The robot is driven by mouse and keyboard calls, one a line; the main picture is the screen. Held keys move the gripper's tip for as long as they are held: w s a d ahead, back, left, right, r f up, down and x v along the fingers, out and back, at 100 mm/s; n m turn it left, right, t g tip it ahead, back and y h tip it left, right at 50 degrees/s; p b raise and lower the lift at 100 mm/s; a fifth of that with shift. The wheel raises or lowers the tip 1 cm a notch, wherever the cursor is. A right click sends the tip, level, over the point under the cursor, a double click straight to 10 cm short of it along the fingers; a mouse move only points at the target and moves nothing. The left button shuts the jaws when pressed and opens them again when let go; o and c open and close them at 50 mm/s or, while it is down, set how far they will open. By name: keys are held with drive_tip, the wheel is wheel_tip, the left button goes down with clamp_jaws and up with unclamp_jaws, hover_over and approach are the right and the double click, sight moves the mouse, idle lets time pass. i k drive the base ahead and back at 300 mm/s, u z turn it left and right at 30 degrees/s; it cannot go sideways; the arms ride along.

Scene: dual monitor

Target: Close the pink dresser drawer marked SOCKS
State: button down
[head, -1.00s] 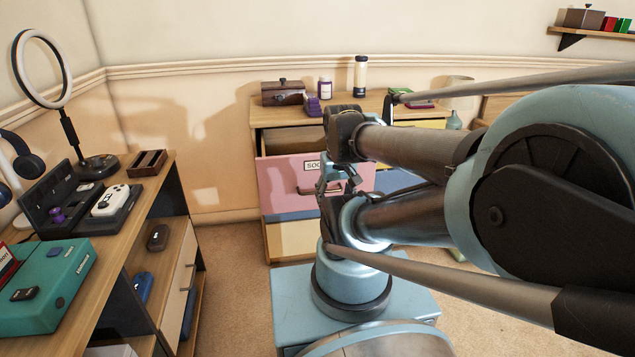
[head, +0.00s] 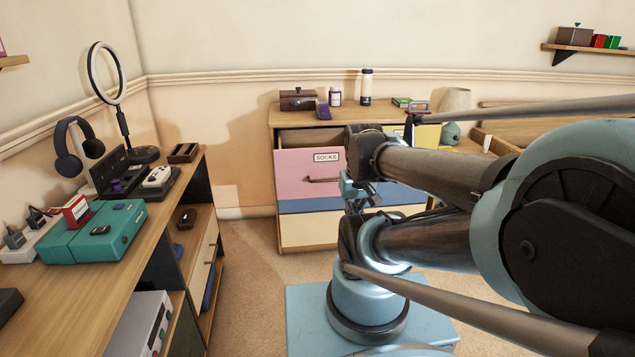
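The pink drawer (head: 293,181) with the white SOCKS label (head: 326,157) is in the upper part of the wooden dresser (head: 277,118). It stands pulled out, with a dark gap and its inside showing above its front. Its dark bar handle (head: 322,181) shows partly; my arm covers the drawer's right side. My gripper (head: 354,193) is in front of the drawer, right of the handle and low on the pink front. It is small and partly hidden by my arm, so I cannot tell whether it touches the drawer or whether its fingers are open.
A blue drawer (head: 312,206) and a cream drawer (head: 306,231) lie below. A brown box (head: 298,100), bottles and a lamp (head: 456,100) stand on top. A desk (head: 80,290) with a ring light (head: 106,72) fills the left. Carpet between desk and dresser is clear.

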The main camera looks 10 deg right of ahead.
sight(308, 163)
drive_tip(key=k, duration=0.95)
drive_tip(key=z, duration=1.3)
drive_tip(key=i, duration=2.15)
drive_tip(key=u, duration=1.45)
